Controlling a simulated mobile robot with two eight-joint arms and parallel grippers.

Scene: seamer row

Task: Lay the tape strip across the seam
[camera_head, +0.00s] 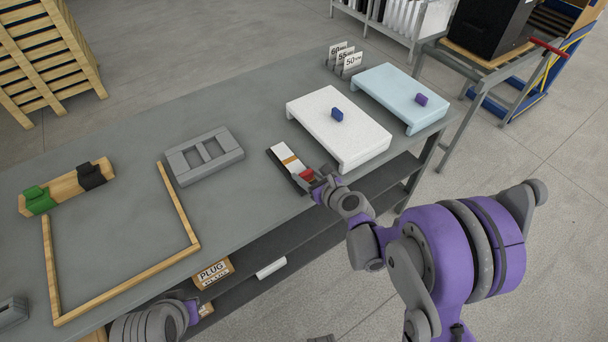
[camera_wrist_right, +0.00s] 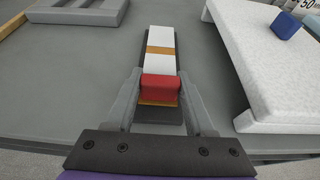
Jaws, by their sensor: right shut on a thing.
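A narrow dark holder (camera_wrist_right: 158,114) lies on the grey bench; it also shows in the head view (camera_head: 271,154). On it are white pieces (camera_wrist_right: 160,40) with a tan band (camera_wrist_right: 160,50) across them. My right gripper (camera_head: 309,178) is at the holder's near end, shut on a red block (camera_wrist_right: 160,87). In the right wrist view the fingers (camera_wrist_right: 158,82) flank the block, and a thin orange edge (camera_wrist_right: 158,102) shows just below it. I cannot tell whether the block touches the holder. I cannot make out which part is the seam.
A white slab (camera_head: 335,112) with a blue block and a pale blue slab (camera_head: 404,88) with a purple block stand right. A grey frame (camera_head: 204,155), a wooden frame (camera_head: 125,282) and a wooden board with clamps (camera_head: 66,188) lie left. Number cards (camera_head: 345,58) stand behind.

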